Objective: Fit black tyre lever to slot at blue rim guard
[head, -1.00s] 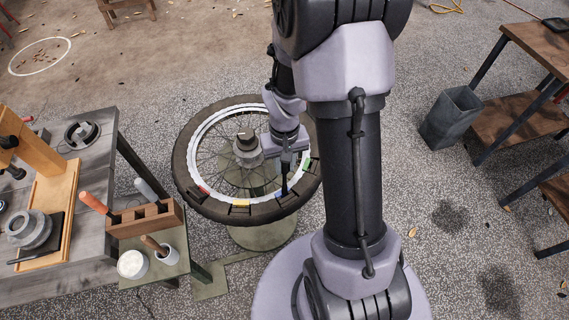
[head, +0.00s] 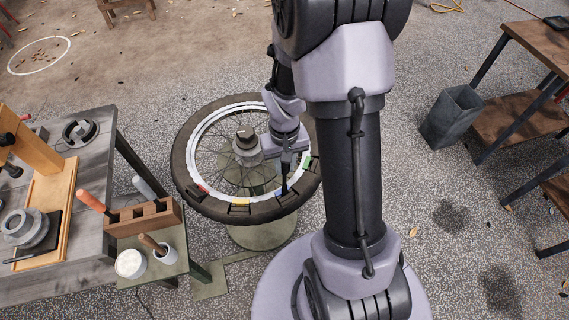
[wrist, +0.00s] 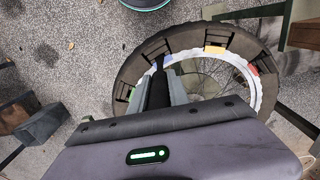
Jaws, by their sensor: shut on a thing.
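My gripper (head: 287,160) is above the near right part of the wheel's rim and points down. It is shut on the black tyre lever (head: 285,180), which hangs roughly upright with its lower end at the rim. In the wrist view the lever (wrist: 157,86) shows between the jaws, its tip close to the blue rim guard (wrist: 169,58). In the head view the lever and gripper largely cover the blue guard. I cannot tell whether the tip is inside the slot or only beside it.
The spoked wheel with its black tyre (head: 187,185) lies flat on a stand. Yellow (head: 240,201), red (head: 203,188) and green (head: 306,161) guards sit along its rim. A wooden block (head: 145,217) with handled tools stands on the left. A grey bin (head: 452,116) stands to the right.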

